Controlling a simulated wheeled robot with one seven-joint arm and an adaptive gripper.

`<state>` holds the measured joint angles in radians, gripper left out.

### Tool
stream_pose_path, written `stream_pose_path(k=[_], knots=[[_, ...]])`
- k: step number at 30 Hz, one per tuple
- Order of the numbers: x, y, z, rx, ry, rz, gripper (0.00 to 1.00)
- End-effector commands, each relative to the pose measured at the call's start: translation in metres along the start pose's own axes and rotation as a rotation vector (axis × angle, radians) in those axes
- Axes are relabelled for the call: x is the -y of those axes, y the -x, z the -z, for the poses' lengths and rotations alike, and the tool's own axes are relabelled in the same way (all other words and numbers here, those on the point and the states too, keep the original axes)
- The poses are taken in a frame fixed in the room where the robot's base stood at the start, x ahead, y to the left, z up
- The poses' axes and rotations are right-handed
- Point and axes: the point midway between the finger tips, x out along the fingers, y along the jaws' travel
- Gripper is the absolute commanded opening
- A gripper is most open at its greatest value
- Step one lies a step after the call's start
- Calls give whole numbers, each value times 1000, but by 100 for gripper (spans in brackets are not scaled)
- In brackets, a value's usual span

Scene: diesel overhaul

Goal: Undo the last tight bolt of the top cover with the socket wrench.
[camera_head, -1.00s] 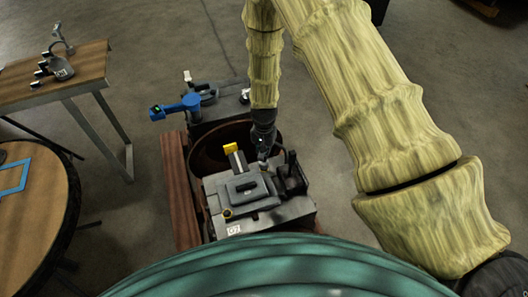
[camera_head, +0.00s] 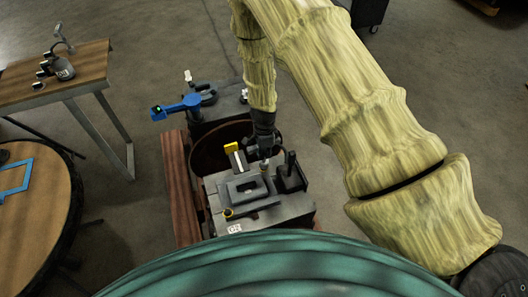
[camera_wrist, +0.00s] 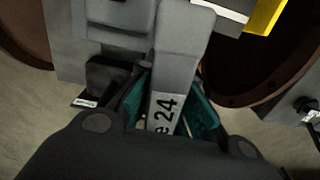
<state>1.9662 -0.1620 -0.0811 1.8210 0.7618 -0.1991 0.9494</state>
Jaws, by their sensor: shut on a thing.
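My gripper (camera_wrist: 168,98) is shut on the grey socket wrench (camera_wrist: 184,40), between its teal fingers. The wrench bears dark lettering ending in "e 24". In the head view my gripper (camera_head: 265,143) is over the far side of the engine block (camera_head: 285,211), with the wrench low beneath it. The grey top cover (camera_head: 240,190), with a raised rectangular part, lies on the block, nearer than my gripper.
A yellow-ended part (camera_head: 231,148) stands just left of my gripper. A dark box with an upright post (camera_head: 291,172) is close on the right. A blue tool (camera_head: 178,107) lies behind to the left. A wooden table (camera_head: 85,72) and a round table (camera_head: 45,215) stand left.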

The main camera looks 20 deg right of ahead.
Motion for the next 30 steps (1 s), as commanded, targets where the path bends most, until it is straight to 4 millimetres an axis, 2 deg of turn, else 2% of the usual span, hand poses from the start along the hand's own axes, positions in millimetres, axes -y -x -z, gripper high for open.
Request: stream_pose_path(k=[13, 16, 23, 29, 30], knots=[[0, -16, 0, 0, 3, 0, 0], [0, -14, 0, 0, 14, 1, 0], [0, -15, 0, 0, 278, 1, 0], [0, -14, 0, 0, 247, 1, 0], [0, -14, 0, 0, 247, 1, 3]])
